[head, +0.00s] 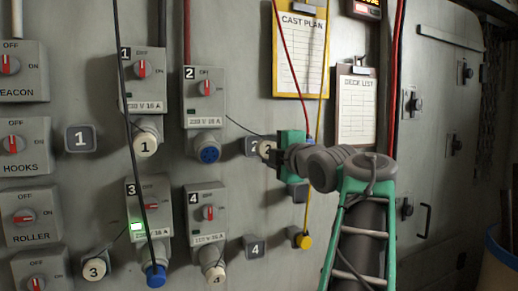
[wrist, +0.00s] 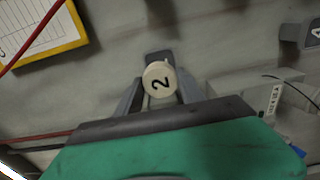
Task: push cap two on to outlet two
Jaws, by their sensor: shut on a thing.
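Cap two, a round cream cap (wrist: 159,79) marked 2, sits between my gripper's fingers (wrist: 160,93) in the wrist view. My gripper is shut on it. In the head view the cap (head: 265,149) is partly hidden by my green gripper body, at the grey holder plate marked 2 (head: 251,147). I cannot tell whether cap and plate still touch. Outlet two (head: 204,98), a grey box with a red switch, is to the left of my gripper. Its round blue socket face (head: 208,154) at the bottom is uncovered. A thin dark cord runs from near the outlet towards the cap.
Outlet one (head: 143,80) has its cap (head: 146,145) on. Outlets three (head: 150,210) and four (head: 208,212) are below. A black cable (head: 127,120) and a yellow cord (head: 312,160) hang in front of the wall. Clipboards (head: 357,105) hang above my arm.

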